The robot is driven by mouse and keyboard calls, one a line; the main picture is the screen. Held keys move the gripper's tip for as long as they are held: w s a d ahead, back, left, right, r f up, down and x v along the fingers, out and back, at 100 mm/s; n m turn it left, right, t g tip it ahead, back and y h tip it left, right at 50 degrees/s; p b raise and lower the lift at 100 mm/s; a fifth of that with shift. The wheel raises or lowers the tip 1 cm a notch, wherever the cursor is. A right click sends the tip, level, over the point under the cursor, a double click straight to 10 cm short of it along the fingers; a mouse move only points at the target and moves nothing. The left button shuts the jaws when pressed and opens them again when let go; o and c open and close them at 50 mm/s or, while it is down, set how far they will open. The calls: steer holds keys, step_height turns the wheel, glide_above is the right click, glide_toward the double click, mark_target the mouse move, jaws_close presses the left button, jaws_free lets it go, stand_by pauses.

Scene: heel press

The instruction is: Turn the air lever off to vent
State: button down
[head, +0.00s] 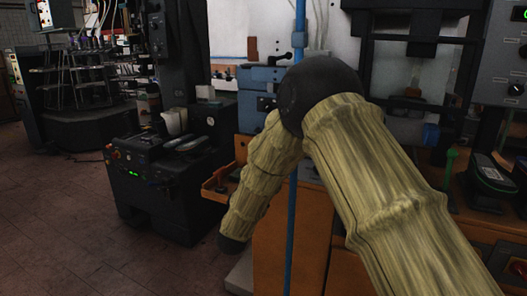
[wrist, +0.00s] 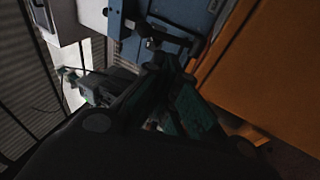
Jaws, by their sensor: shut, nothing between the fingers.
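In the wrist view my gripper (wrist: 172,62) is shut and empty, with its dark fingers pointing up the picture. Just beyond the fingertips is a blue housing (wrist: 188,18). A dark bar-like part with a small pale spot, possibly the air lever (wrist: 155,38), crosses the housing's lower edge. The fingertips appear close to this part; I cannot tell whether they touch it. Its turned position is too dark to read.
An orange cabinet (head: 281,240) stands below the blue housing, and its orange panel (wrist: 238,70) lies close on the right in the wrist view. A blue vertical pole (head: 292,225) runs in front. A black machine (head: 165,185) stands at left. The tiled floor at lower left is clear.

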steer(key=x, duration=1.4)
steer(key=shift+b, duration=0.3)
steer(key=shift+d+r+p, duration=0.15)
steer(key=shift+r+p, duration=0.05)
steer(key=shift+p, duration=0.35)
steer(key=shift+w+p, duration=0.1)
steer(key=shift+p, duration=0.2)
